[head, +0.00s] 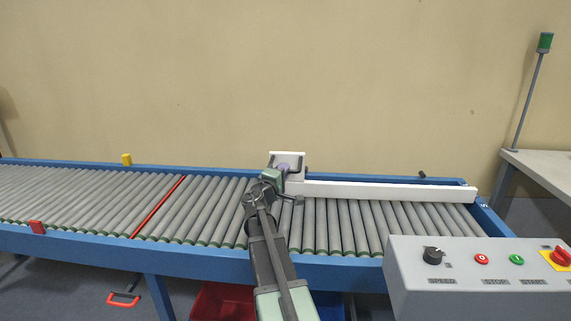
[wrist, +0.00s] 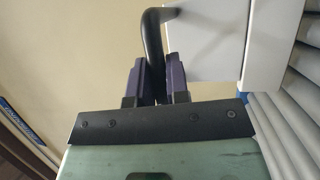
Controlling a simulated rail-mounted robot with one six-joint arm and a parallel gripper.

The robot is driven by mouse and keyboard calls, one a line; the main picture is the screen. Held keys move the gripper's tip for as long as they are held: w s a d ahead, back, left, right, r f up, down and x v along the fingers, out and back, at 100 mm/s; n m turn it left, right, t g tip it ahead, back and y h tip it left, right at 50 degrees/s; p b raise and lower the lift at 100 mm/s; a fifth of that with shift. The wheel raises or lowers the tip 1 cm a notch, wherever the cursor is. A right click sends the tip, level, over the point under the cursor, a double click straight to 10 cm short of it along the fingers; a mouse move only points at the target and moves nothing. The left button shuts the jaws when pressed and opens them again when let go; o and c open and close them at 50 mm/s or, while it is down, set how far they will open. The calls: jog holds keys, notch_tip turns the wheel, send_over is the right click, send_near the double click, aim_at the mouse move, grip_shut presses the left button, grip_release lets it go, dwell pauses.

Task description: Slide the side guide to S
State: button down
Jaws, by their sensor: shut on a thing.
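The side guide (head: 390,191) is a long white bar lying lengthwise over the rollers along the far side of the conveyor. Its white end block (head: 292,158) is at the left end, and it fills the upper right of the wrist view (wrist: 210,40). A black bent handle (wrist: 152,35) joins this block. My gripper (wrist: 153,75) has its two purple fingers shut on the handle, one on each side. In the head view my gripper (head: 284,168) is in front of the end block and partly hides it. No S mark is readable.
The roller conveyor (head: 205,210) has blue side rails and a red cross roller (head: 158,207). A grey control box (head: 470,285) stands at front right. A black knob (head: 422,174) sits on the far rail. The rollers left of the guide are clear.

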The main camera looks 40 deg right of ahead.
jog(key=shift+s+a, duration=1.3)
jog(key=shift+a, duration=0.2)
jog(key=shift+f, duration=0.1)
jog(key=c, duration=1.1)
grip_release()
jog(key=shift+a, duration=0.1)
jog(key=b+v, duration=0.2)
jog(key=v, duration=0.8)
jog(key=shift+s+a, duration=0.1)
jog(key=shift+a, duration=0.25)
